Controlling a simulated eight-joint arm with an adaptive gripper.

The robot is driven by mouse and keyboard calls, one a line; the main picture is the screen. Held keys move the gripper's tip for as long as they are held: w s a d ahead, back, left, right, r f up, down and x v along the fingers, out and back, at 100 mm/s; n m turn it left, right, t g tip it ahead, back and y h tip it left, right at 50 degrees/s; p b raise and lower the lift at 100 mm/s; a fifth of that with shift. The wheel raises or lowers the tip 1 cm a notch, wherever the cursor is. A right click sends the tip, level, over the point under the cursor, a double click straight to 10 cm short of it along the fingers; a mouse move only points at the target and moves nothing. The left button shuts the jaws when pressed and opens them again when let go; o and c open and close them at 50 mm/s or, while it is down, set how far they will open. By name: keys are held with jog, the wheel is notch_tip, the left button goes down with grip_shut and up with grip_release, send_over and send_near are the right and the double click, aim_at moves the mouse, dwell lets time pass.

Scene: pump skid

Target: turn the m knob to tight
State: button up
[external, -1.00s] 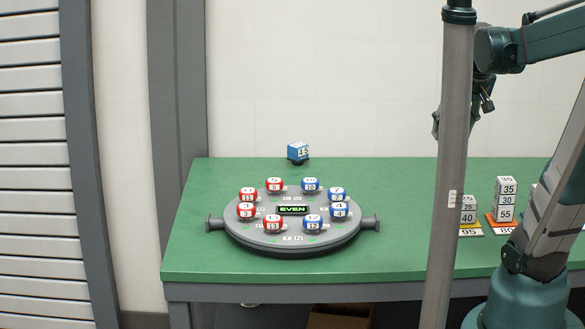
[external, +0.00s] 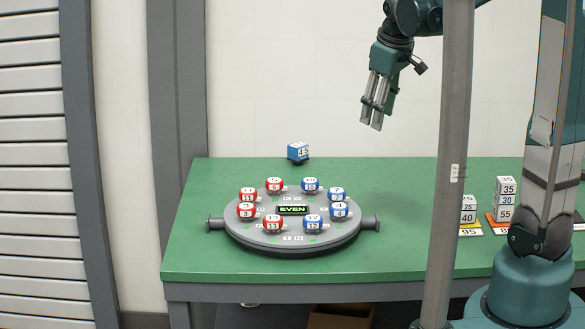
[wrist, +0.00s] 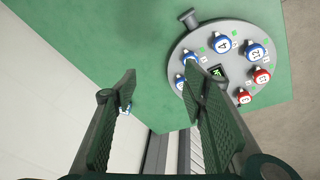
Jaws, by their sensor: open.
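A round grey plate (external: 290,239) lies on the green table, with red and blue knobs in a ring around a display (external: 293,210) reading EVEN. The red knobs (external: 246,210) are on the left half, the blue knobs (external: 339,210) on the right. Their labels are too small to tell which is the m knob. My gripper (external: 372,118) is open and empty, high above and right of the plate, pointing down. In the wrist view my fingers (wrist: 158,92) are apart. The plate (wrist: 230,30) shows at upper right there, partly hidden by a finger.
A blue block (external: 298,153) marked 45 sits at the table's back edge. Stacks of grey blocks (external: 505,200) on coloured bases stand at right. A grey post (external: 447,200) rises in front of the table. The green table (external: 205,245) left of the plate is clear.

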jog(key=w+a+f+n+g+p, duration=0.1)
jog(key=w+a+f+n+p, duration=0.15)
jog(key=a, duration=0.65)
jog(key=w+a+f+n+g+p, duration=0.1)
jog(key=a+f+n, duration=0.15)
jog(key=a, duration=0.55)
jog(key=n+g+h+p, duration=0.1)
jog(key=n+p, duration=0.2)
jog(key=n, duration=0.2)
send_near(248, 190)
jog(key=shift+d+f, duration=0.1)
jog(key=shift+f, duration=0.1)
jog(key=shift+a+f, duration=0.2)
jog(key=shift+a, duration=0.05)
jog(key=shift+f, duration=0.15)
jog(key=shift+f, duration=3.75)
jog(key=c, duration=0.9)
